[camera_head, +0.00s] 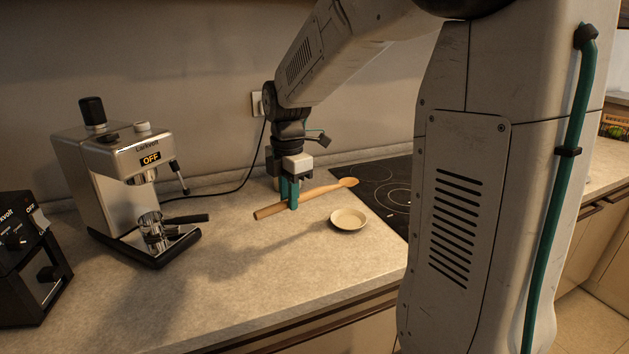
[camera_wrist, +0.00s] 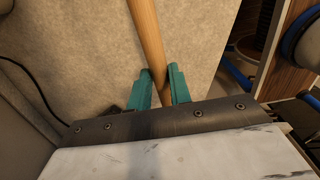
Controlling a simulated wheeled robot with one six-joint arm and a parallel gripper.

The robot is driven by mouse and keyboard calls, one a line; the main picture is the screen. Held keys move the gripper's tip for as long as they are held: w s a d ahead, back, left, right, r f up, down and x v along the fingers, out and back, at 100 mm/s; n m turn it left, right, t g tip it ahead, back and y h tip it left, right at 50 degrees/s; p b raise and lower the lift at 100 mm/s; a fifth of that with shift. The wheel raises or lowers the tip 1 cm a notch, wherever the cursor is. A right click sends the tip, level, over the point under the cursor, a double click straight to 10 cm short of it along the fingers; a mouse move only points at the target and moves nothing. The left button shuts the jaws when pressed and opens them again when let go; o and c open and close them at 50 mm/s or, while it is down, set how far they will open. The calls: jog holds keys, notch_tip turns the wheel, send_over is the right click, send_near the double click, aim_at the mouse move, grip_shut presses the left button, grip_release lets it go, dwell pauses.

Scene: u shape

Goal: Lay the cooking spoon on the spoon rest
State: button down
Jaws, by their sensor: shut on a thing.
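The wooden cooking spoon (camera_head: 317,194) shows in the head view with its thick handle end at the left and its bowl at the right, near the cooktop. My gripper (camera_head: 290,203) points down and is shut on the spoon's handle. In the wrist view the handle (camera_wrist: 149,40) runs up from between the teal fingers of my gripper (camera_wrist: 161,88). The spoon rest (camera_head: 348,220) is a small round pale dish on the counter, in front of the spoon and right of my gripper. It looks empty. I cannot tell how far the spoon is above the counter.
A coffee machine (camera_head: 122,165) stands at the left, with a black appliance (camera_head: 28,262) at the far left. A black cooktop (camera_head: 392,190) lies right of the dish. A dark cable (camera_head: 240,187) runs along the back. The counter (camera_head: 270,275) in front is clear.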

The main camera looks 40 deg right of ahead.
jog(key=shift+w+d+f, duration=0.15)
jog(key=shift+f, duration=0.2)
jog(key=shift+d+f, duration=0.15)
jog(key=shift+f, duration=2.35)
jog(key=shift+d+f, duration=0.1)
jog(key=shift+f, duration=2.35)
jog(key=c, duration=1.2)
grip_release()
notch_tip(320, 180, up, 8)
jog(key=shift+f, duration=0.1)
